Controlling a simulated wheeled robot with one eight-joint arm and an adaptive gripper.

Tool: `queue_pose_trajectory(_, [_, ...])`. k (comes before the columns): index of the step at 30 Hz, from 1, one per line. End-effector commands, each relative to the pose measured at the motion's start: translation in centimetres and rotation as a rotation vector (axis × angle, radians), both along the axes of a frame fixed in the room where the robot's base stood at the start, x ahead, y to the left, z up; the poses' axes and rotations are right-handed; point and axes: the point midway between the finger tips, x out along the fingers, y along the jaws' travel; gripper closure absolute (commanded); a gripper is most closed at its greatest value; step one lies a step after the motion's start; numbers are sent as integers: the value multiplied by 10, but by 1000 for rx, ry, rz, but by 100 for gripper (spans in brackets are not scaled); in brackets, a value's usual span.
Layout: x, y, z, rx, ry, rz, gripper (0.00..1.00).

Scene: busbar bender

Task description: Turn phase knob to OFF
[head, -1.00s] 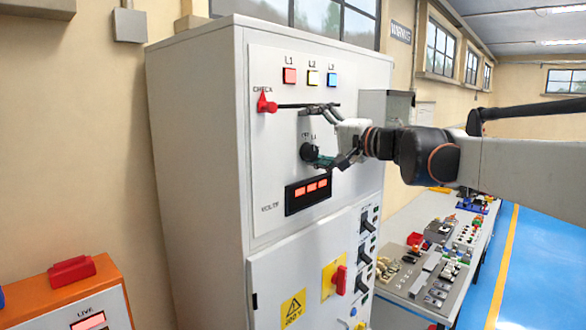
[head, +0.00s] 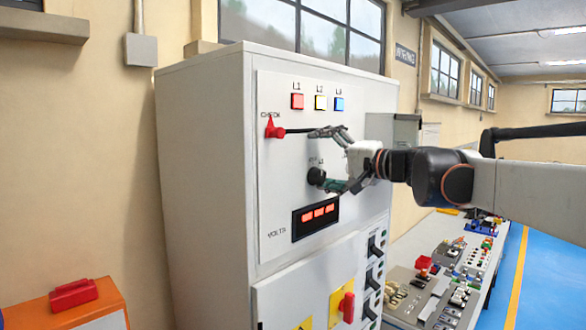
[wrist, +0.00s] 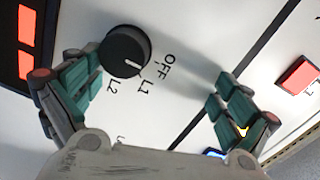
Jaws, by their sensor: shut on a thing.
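The phase knob (head: 317,176) is round and black on the white cabinet front. In the wrist view the knob (wrist: 124,52) has OFF, L1 and L2 printed beside it, and its white mark points towards L1. My gripper (head: 333,160) faces the panel, with one finger above the knob and one beside its lower edge. In the wrist view my gripper (wrist: 158,78) has its green-padded fingers apart. The left finger is close to the knob; a gap shows between the knob and the right finger. Whether either finger touches the knob is unclear.
A red CHECK handle (head: 275,130) has a black rod running towards my upper finger. A lit red display (head: 316,216) is below the knob. A bench (head: 412,312) with parts stands right of the cabinet.

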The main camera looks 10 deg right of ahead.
Motion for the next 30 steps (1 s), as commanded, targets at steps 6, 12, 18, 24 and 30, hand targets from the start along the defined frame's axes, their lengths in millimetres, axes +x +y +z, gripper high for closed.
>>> queue_pose_trajectory(6, [-17, -10, 9, 16, -4, -6, 28])
queue_pose_trajectory(12, [-27, -17, 8, 14, -3, -3, 42])
queue_pose_trajectory(18, [-38, -22, 6, 13, -2, -1, 46])
queue_pose_trajectory(24, [-48, -30, 5, 11, -2, -1, 46])
queue_pose_trajectory(30, [-58, -37, 4, 10, -2, -1, 46])
